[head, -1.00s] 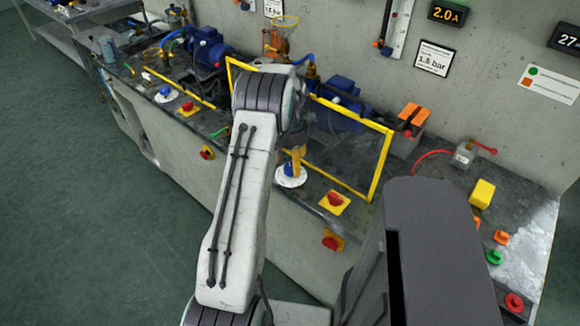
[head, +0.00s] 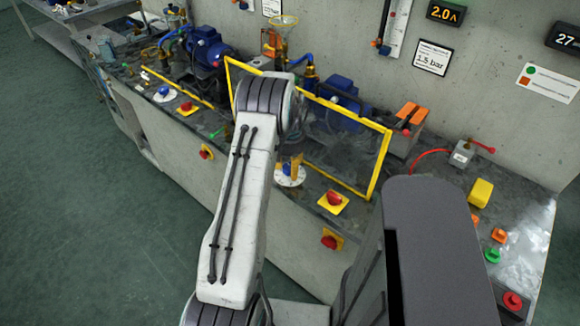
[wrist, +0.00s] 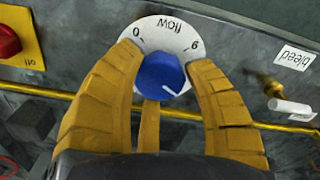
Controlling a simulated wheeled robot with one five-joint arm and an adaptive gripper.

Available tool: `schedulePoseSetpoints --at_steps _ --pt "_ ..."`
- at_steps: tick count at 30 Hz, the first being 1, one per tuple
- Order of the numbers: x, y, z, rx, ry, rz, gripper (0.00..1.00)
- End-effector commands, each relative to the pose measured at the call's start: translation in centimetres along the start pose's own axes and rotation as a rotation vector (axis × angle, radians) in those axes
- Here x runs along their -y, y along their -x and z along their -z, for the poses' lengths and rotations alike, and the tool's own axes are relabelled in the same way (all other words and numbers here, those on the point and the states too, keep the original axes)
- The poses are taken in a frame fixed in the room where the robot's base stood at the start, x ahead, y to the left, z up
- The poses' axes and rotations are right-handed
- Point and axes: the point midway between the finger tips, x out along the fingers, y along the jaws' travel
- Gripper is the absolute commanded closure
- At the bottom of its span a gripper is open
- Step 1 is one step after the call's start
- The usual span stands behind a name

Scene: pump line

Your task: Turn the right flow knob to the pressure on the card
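In the wrist view a blue flow knob (wrist: 161,75) sits on a white dial (wrist: 165,32) marked "flow", with 0 at left and a 6 or 9 at right, seen upside down. Its white pointer line faces lower right. My gripper (wrist: 164,66) has its yellow fingers on both sides of the knob, close against it. A third finger shows below it. In the head view my gripper (head: 291,167) is at the same dial (head: 289,178), in front of the right blue pump (head: 341,92). The card (head: 434,58) on the wall reads 1.5 bar. No pressure gauge reading is legible.
A yellow-framed guard (head: 379,165) stands beside and behind the knob. A red switch on a yellow plate (head: 333,201) is to its right. A "bleed" label (wrist: 293,57) and brass valve (wrist: 272,87) are near my right finger. Another blue knob (head: 164,91) is further left.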

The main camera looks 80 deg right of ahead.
Motion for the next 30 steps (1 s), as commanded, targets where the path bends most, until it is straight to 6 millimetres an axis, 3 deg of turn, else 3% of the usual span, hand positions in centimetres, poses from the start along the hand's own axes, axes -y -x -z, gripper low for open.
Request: schedulePoseSetpoints --at_steps 11,21,30 --pt "0.01 0.03 0.05 -0.002 0.000 0.000 0.88" --pt "0.00 -0.07 0.08 -0.003 -0.126 0.000 0.89" --pt "-0.01 0.00 0.09 -0.003 -0.137 0.000 0.89"
